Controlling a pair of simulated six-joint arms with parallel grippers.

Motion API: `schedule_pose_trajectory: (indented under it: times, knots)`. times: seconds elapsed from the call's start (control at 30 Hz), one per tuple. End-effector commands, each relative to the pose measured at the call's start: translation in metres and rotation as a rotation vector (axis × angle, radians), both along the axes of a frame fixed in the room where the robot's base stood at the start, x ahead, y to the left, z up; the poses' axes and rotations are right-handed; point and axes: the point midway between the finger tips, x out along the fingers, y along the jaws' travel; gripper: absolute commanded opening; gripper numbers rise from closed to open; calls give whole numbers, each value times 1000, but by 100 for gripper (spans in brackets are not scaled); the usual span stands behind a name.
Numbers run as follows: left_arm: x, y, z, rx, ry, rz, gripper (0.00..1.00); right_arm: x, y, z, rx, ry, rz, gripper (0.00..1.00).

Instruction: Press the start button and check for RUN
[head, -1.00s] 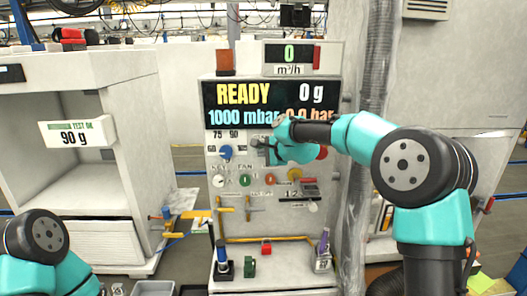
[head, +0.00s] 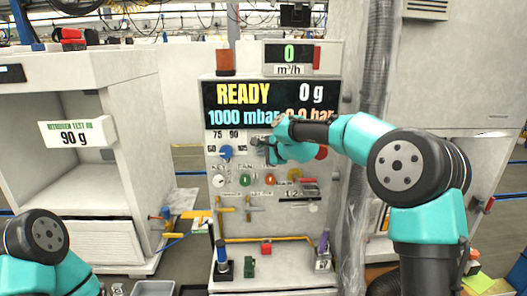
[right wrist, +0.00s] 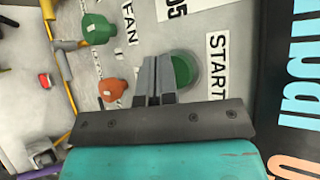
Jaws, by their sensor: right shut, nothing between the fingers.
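The control panel (head: 228,160) stands in the middle of the head view. Its display (head: 270,104) reads READY, 0 g and 1000 mbar; my right arm partly covers the lower right reading. My right gripper (head: 262,150) is shut and empty, close in front of the panel below the display. In the right wrist view its closed fingers (right wrist: 154,75) overlap the left side of the green start button (right wrist: 184,70). The START label (right wrist: 217,61) is right of the button. I cannot tell whether the fingertips touch it. The left gripper is out of view; only part of my left arm shows.
A blue selector knob (head: 225,152) is left of the gripper. Green (head: 245,180) and orange-red (head: 270,179) knobs sit below. A red button (head: 321,153) is to the right, beside my arm. A cabinet (head: 75,195) with a 90 g sign stands left.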

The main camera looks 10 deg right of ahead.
Motion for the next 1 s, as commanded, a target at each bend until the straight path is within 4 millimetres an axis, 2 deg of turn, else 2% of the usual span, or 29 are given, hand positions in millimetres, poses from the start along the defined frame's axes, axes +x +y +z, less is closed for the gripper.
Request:
schedule_pose_trajectory:
  times: [1.0]
  knots:
    - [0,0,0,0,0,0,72,8,-1,0,0,0,0,0]
